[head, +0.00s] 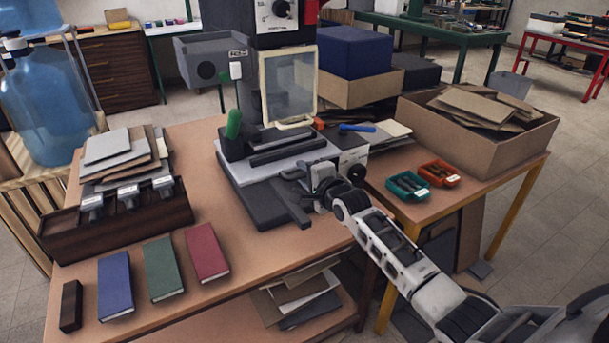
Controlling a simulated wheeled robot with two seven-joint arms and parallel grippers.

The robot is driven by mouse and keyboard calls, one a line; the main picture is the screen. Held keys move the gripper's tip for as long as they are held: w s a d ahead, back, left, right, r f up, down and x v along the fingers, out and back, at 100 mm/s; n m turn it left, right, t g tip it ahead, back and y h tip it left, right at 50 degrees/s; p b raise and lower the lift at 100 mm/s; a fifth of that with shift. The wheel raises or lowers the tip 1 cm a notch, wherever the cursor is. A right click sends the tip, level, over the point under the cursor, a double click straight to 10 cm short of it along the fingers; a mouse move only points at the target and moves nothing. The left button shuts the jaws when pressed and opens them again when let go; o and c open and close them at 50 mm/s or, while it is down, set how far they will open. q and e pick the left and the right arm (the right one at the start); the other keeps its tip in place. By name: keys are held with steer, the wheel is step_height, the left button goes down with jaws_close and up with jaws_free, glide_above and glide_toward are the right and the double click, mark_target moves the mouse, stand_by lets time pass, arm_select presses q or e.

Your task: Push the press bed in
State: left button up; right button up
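The press (275,80) stands on the brown work table in the middle of the head view. Its dark bed (262,207) sticks out at the front of the pale base, toward me. My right gripper (297,190) is at the right front part of the bed, low and close to its surface. Its dark fingers blend with the dark bed, so I cannot tell whether they touch it or how far apart they are. My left gripper is out of view.
A dark wooden rack (120,215) with stamp-like tools stands at the left. Blue (115,283), green (162,268) and red (206,251) books lie in front of it. A cardboard box (480,138) and green (406,186) and orange (438,173) trays are at the right. The table's front centre is clear.

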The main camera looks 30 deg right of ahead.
steer(key=shift+s, duration=0.1)
steer(key=p+v, duration=0.1)
steer(key=v, duration=1.4)
steer(key=shift+s, duration=0.35)
steer(key=shift+a+r, duration=0.1)
steer(key=shift+r, duration=0.05)
